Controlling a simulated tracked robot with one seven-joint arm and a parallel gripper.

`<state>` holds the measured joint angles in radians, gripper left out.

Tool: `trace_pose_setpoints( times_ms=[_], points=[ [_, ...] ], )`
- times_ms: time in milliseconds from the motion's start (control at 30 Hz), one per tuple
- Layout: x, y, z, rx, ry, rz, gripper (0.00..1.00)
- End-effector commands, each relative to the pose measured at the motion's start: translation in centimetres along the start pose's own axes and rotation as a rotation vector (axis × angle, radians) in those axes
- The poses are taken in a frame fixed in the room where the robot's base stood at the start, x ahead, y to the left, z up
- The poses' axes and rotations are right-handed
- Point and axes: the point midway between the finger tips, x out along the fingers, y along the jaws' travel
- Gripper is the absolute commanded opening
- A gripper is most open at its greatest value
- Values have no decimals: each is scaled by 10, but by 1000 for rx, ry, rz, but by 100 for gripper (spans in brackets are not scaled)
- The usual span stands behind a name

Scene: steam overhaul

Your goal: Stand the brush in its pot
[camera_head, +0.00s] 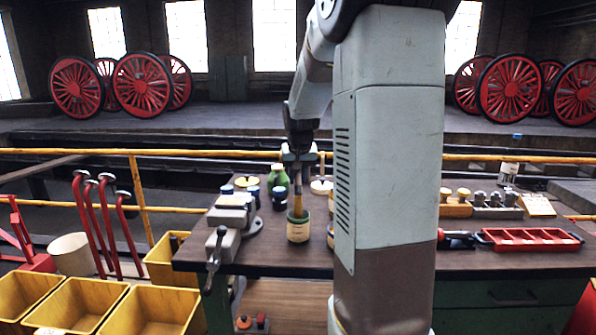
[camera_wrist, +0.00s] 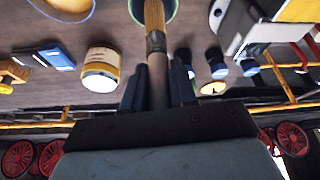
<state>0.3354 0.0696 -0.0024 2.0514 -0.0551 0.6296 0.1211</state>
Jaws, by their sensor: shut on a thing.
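My gripper (camera_head: 300,158) is above the workbench, pointing down, and shut on the handle of the brush (camera_head: 298,203). The brush hangs nearly upright, bristles down. Its lower end is at the mouth of a cream-labelled pot (camera_head: 298,229) with a green rim, on the bench. In the wrist view the brush (camera_wrist: 154,42) runs from between the dark fingers (camera_wrist: 157,92) to its tan bristles, which overlap the pot's green rim (camera_wrist: 173,12). How deep the bristles reach is hard to tell.
A grey vise (camera_head: 229,222) stands left of the pot. A green bottle (camera_head: 279,178) and dark jars (camera_head: 279,198) stand behind it. My arm hides part of the bench at right. A red tray (camera_head: 530,239) lies farther right. Yellow bins (camera_head: 150,310) are at front left.

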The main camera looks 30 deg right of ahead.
Motion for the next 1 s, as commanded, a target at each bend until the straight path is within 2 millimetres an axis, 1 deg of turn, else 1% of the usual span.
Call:
trace_pose_setpoints(
  times_ms=[400, 600, 1000],
  points=[
    [26, 0, 11, 0, -2, 0, 0],
    [35, 0, 15, 1, -1, 0, 0],
    [41, 0, 17, 1, 0, 0, 0]
  ],
)
